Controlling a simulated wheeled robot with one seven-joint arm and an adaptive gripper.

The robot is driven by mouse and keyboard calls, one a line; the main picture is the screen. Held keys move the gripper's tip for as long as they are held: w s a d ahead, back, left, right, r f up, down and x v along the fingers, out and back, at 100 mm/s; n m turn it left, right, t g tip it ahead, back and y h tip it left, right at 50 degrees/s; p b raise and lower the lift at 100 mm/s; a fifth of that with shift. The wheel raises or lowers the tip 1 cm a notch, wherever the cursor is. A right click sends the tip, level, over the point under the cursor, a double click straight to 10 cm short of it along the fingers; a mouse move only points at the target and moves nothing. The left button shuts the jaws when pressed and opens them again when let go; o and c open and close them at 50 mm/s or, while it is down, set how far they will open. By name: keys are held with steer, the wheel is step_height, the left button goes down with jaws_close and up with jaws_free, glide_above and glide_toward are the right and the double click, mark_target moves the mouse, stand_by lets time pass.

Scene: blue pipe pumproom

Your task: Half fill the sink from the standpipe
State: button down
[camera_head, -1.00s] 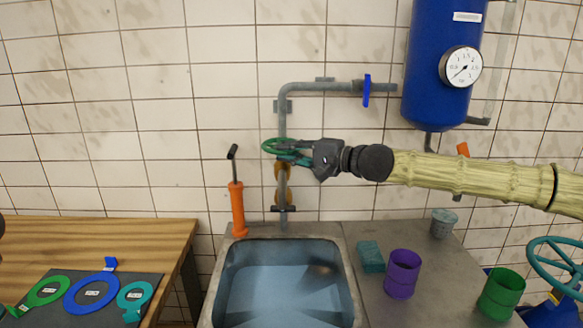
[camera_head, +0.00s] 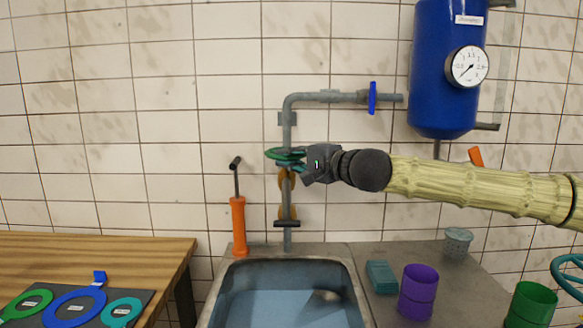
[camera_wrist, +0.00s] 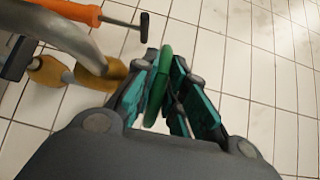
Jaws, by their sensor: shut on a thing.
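The grey standpipe (camera_head: 289,133) rises on the tiled wall behind the sink (camera_head: 215,290). A green handwheel (camera_head: 270,153) sits on it, above brass-coloured fittings (camera_head: 287,181). My gripper (camera_head: 296,160) reaches in from the right and is shut on the handwheel's rim. In the wrist view, the green rim (camera_wrist: 164,75) stands between the teal-padded fingers of my gripper (camera_wrist: 168,70). Bluish water (camera_head: 265,308) lies in the sink, but its front is cut off and the exact level is unclear. No falling stream can be made out.
A blue tank (camera_head: 440,70) with a gauge (camera_head: 467,66) and a blue-handled valve (camera_head: 372,98) are at upper right. An orange hand pump (camera_head: 238,225) stands left of the pipe. A sponge (camera_head: 381,277), purple cup (camera_head: 417,292) and green cup (camera_head: 530,305) are right of the sink.

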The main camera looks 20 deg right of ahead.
steer(key=shift+m+t+h+b, duration=0.3)
steer(key=shift+h+b, duration=0.1)
stand_by(0.3)
steer(key=c, duration=1.5)
jaws_free()
steer(key=shift+w+a+f, duration=0.1)
steer(key=shift+a, duration=0.05)
steer(key=v, duration=1.2)
steer(key=shift+d, duration=0.2)
